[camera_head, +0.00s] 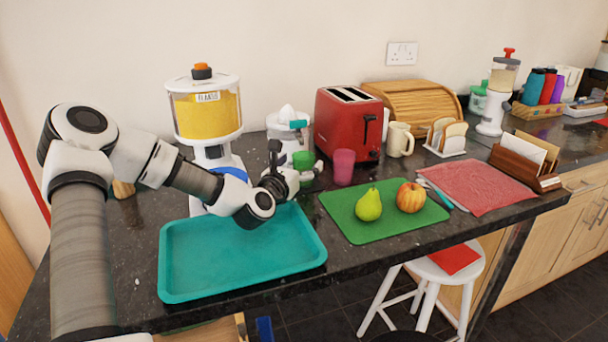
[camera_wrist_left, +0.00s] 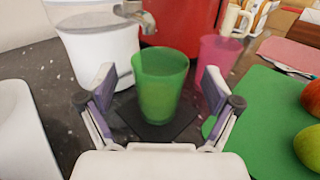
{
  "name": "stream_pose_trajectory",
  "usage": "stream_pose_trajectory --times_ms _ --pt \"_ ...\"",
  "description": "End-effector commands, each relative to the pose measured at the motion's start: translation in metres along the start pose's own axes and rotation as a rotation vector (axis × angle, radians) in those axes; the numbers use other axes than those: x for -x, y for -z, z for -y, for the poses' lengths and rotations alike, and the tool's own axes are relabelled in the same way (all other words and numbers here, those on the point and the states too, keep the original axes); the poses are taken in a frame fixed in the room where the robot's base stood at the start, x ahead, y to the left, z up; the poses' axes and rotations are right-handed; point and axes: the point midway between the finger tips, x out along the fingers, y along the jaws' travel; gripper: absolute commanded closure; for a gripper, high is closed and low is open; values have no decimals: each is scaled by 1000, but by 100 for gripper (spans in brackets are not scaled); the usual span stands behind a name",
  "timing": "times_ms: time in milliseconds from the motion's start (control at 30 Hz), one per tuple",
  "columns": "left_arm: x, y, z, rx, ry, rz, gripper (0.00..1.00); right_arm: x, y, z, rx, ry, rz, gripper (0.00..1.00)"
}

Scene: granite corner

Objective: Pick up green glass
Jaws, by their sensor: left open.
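The green glass (camera_head: 304,160) stands upright on the dark counter, in front of the white juicer and left of the pink glass. In the left wrist view the green glass (camera_wrist_left: 160,84) is centred between the two fingers of my left gripper (camera_wrist_left: 158,108), which is open. A finger is on either side of the glass, with a gap to each. In the head view my left gripper (camera_head: 298,178) is at the glass and hides its lower part. The glass rests on or by a small dark square patch (camera_wrist_left: 157,124). My right gripper is not in view.
The pink glass (camera_head: 343,166) stands close on the right, near the red toaster (camera_head: 350,122). The juicer (camera_head: 287,127) is right behind. A green board (camera_head: 350,222) holds a pear (camera_head: 369,205) and an apple (camera_head: 411,198). An empty teal tray (camera_head: 240,262) lies in front.

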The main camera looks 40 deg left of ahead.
Motion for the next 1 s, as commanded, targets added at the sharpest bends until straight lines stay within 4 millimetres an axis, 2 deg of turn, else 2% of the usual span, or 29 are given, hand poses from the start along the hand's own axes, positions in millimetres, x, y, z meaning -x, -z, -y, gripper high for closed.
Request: stream_pose_trajectory --times_ms 233,267,300,433,767,1000 --pt "-4 0 0 2 0 0 10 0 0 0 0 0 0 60" --pt "-4 0 0 2 0 0 17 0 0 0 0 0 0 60" --pt "-4 0 0 2 0 0 31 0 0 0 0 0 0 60" --pt "-4 0 0 2 0 0 77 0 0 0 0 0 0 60" --pt "-4 0 0 2 0 0 77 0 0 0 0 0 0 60" --pt "-5 -10 -2 3 -4 1 77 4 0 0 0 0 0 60"
